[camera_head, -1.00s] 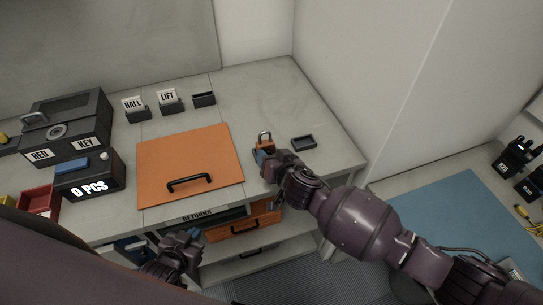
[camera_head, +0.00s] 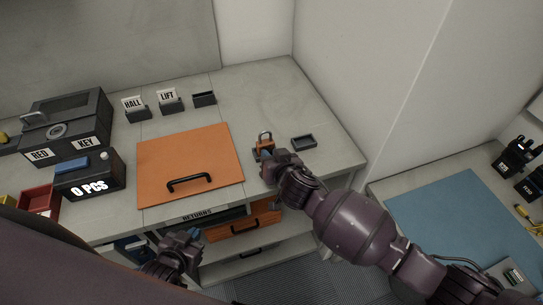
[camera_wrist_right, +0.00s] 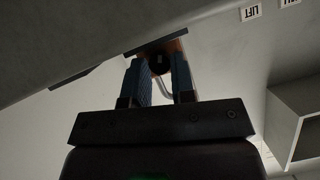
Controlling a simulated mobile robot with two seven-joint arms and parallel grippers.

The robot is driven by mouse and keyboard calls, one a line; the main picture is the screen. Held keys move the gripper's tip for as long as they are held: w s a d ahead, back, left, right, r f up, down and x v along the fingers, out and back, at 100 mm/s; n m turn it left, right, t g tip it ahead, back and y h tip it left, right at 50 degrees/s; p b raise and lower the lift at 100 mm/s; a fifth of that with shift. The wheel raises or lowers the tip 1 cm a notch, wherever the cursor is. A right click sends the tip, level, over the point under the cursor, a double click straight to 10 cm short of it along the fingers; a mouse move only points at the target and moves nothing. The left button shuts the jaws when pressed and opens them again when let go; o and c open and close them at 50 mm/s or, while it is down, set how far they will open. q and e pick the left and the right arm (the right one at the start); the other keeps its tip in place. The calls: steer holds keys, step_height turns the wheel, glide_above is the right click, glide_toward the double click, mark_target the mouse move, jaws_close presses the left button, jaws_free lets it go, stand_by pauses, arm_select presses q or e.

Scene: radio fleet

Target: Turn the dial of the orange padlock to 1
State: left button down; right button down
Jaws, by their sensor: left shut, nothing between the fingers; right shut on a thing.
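The orange padlock (camera_head: 264,144) stands upright near the bench's right part, its metal shackle on top. My right gripper (camera_head: 268,162) is in front of it. In the right wrist view, the fingers (camera_wrist_right: 160,75) of my right gripper are shut on the padlock's dark round dial (camera_wrist_right: 160,64), with the orange body (camera_wrist_right: 173,46) behind. The fingers hide the sides of the dial, and I cannot read its number. My left gripper (camera_head: 188,240) is shut and empty, low in front of the bench, away from the padlock.
A small black tray (camera_head: 303,143) sits right of the padlock. An orange panel with a black handle (camera_head: 160,160) lies to the left. The wall (camera_head: 350,90) rises to the right.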

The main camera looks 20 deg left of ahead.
steer(key=shift+s+a+n+t+h+b, duration=0.15)
steer(key=shift+n+t+h, duration=0.3)
steer(key=shift+n, duration=0.45)
steer(key=shift+a+n+t+h+b, duration=0.1)
steer(key=shift+n+t+h+b, duration=0.15)
steer(key=shift+n+h, duration=0.55)
steer(key=c, duration=0.9)
jaws_free()
steer(key=shift+c, duration=0.2)
steer(key=shift+s+d, duration=0.1)
steer(key=shift+d, duration=0.05)
steer(key=v, duration=1)
steer(key=shift+s, duration=0.25)
steer(key=shift+d, duration=0.1)
